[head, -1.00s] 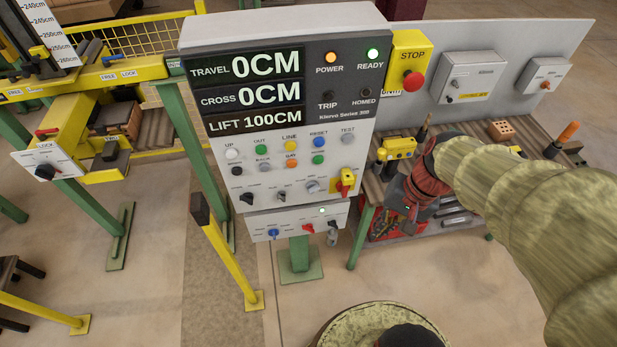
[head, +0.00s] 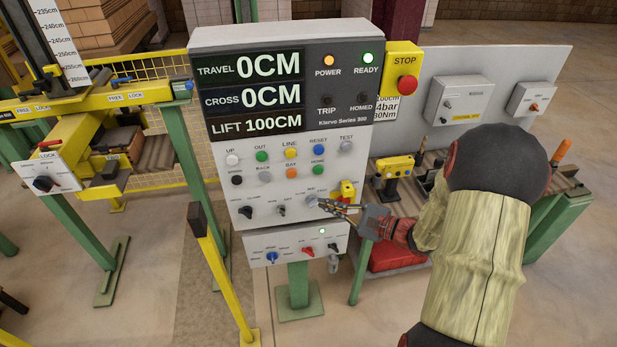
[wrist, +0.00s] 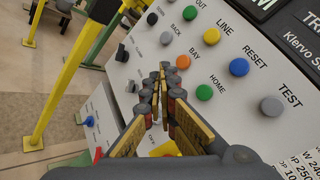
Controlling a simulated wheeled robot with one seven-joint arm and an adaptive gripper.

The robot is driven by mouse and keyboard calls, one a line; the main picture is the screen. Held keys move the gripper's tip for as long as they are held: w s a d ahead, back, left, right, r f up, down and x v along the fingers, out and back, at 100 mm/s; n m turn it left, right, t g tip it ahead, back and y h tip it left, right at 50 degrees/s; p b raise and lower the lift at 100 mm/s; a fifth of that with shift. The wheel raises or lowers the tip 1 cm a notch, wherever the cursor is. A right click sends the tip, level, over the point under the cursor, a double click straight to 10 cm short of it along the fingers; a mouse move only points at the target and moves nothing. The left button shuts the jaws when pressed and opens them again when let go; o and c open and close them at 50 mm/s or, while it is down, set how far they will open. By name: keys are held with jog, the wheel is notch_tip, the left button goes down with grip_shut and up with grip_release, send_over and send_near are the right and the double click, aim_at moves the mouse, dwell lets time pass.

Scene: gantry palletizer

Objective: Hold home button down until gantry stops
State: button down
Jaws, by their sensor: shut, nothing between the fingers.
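The green HOME button (head: 318,170) sits at the right of the second button row on the grey control panel (head: 290,130). It also shows in the wrist view (wrist: 204,92), uncovered, right of my fingers. My gripper (head: 326,205) is shut and empty in front of the lower panel, below the HOME button, by a grey rotary knob (head: 312,199). In the wrist view my fingertips (wrist: 160,80) are together, apart from the HOME button. The display (head: 250,97) reads travel 0 cm, cross 0 cm, lift 100 cm. POWER and READY lamps are lit; TRIP and HOMED are dark.
The blue RESET button (wrist: 239,67) and orange BAY button (wrist: 183,62) neighbour HOME. A red STOP button (head: 407,85) is at the panel's upper right. A yellow post (head: 222,275) stands front left. A workbench with tools (head: 400,180) is behind my arm.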

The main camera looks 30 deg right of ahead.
aim_at(318, 170)
jog(key=shift+w+d+r+t, duration=0.25)
jog(key=shift+d+r+t, duration=0.05)
jog(key=shift+r, duration=0.35)
jog(key=shift+w, duration=0.15)
jog(key=w+d, duration=0.2)
jog(key=w, duration=0.6)
jog(key=shift+d+b, duration=0.2)
jog(key=shift+b, duration=0.25)
jog(key=shift+w, duration=0.25)
dwell(0.7)
jog(key=shift+w+d+b, duration=0.15)
jog(key=shift+w+b, duration=0.1)
jog(key=shift+b, duration=0.05)
